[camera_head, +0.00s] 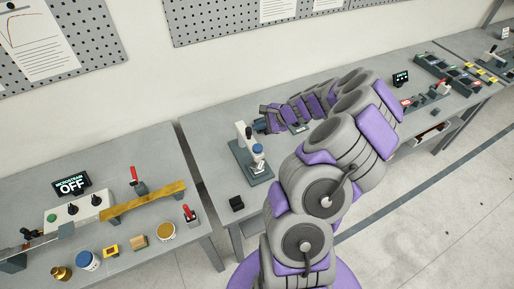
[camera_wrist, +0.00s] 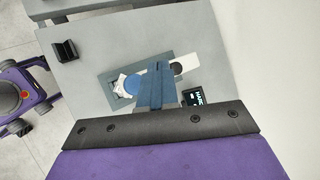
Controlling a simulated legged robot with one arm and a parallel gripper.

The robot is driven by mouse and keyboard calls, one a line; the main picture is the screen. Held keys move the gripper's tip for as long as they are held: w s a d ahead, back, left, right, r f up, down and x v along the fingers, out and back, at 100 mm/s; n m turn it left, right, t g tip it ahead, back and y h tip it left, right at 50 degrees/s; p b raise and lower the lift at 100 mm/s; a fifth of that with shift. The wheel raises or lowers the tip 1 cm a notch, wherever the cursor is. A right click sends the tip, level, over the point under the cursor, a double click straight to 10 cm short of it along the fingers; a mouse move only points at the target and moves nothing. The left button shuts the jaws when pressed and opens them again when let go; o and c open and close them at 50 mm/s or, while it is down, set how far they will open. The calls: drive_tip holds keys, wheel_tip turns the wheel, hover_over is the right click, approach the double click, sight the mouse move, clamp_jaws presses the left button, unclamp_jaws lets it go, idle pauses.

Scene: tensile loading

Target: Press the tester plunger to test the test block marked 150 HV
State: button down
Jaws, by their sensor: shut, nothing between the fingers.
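The tester (camera_head: 242,140) is a pale upright press on a dark base, on the middle table. Its plunger has a blue knob (camera_head: 257,149); the knob also shows in the wrist view (camera_wrist: 134,83). A pale piece (camera_head: 257,167) sits below the knob; I cannot read any 150 HV mark on it. My gripper (camera_head: 258,126) is beside the tester's upper part, right of the column and a little above the knob. In the wrist view my gripper's fingers (camera_wrist: 157,82) are shut and empty, covering part of the tester. I cannot tell whether they touch it.
A small black block (camera_head: 237,203) lies near the table's front edge. A display (camera_wrist: 194,97) stands beside the tester in the wrist view. The left table (camera_head: 130,240) holds a display reading OFF (camera_head: 71,186), a bar, levers and small containers. The wall is behind.

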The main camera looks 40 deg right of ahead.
drive_tip(key=b, duration=0.5)
hover_over(260, 148)
wheel_tip(260, 148, down, 7)
drive_tip(key=shift+a+f, duration=0.1)
drive_tip(key=shift+f, duration=0.1)
drive_tip(key=shift+a+f+b, duration=0.1)
drive_tip(key=shift+f+b, duration=0.3)
drive_tip(key=shift+f, duration=0.35)
drive_tip(key=shift+d, duration=0.35)
drive_tip(key=shift+a, duration=0.25)
drive_tip(key=shift+d, duration=0.15)
drive_tip(key=shift+f, duration=0.15)
idle(0.4)
